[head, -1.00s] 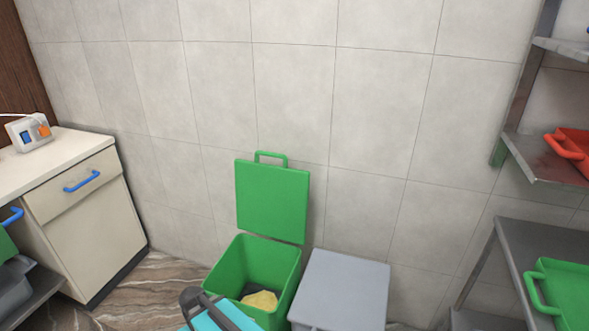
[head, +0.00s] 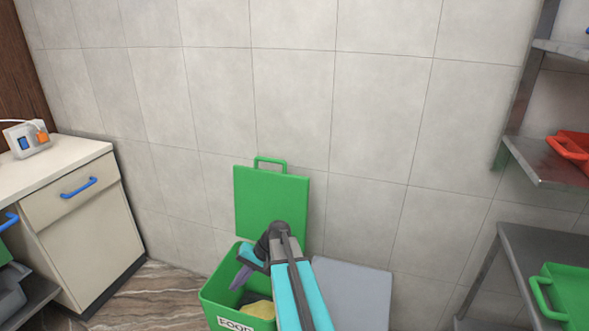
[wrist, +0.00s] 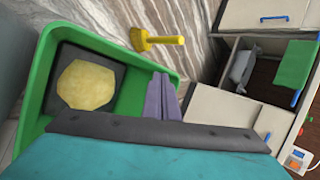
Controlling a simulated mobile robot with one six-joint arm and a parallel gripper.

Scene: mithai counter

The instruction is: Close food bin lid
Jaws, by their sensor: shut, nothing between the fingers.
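The green food bin (head: 213,294) stands on the floor by the wall, with a "FOOD" label on its front. Its green lid (head: 270,200) is open, standing upright at the back with its handle on top. In the wrist view, the open bin (wrist: 33,102) holds a yellow lump (wrist: 85,84) on something dark. My gripper (head: 238,281) is over the bin's opening, in front of the lid, with its purple fingers shut and empty. The fingers (wrist: 160,88) also show over the bin's rim in the wrist view. My arm hides the lid's lower right corner and part of the bin.
A grey bin (head: 358,290) stands close on the right. A cream cabinet (head: 85,220) is on the left, and metal shelving (head: 510,245) with a green tray (head: 570,290) on the right. A yellow-handled object (wrist: 155,40) lies near the bin in the wrist view.

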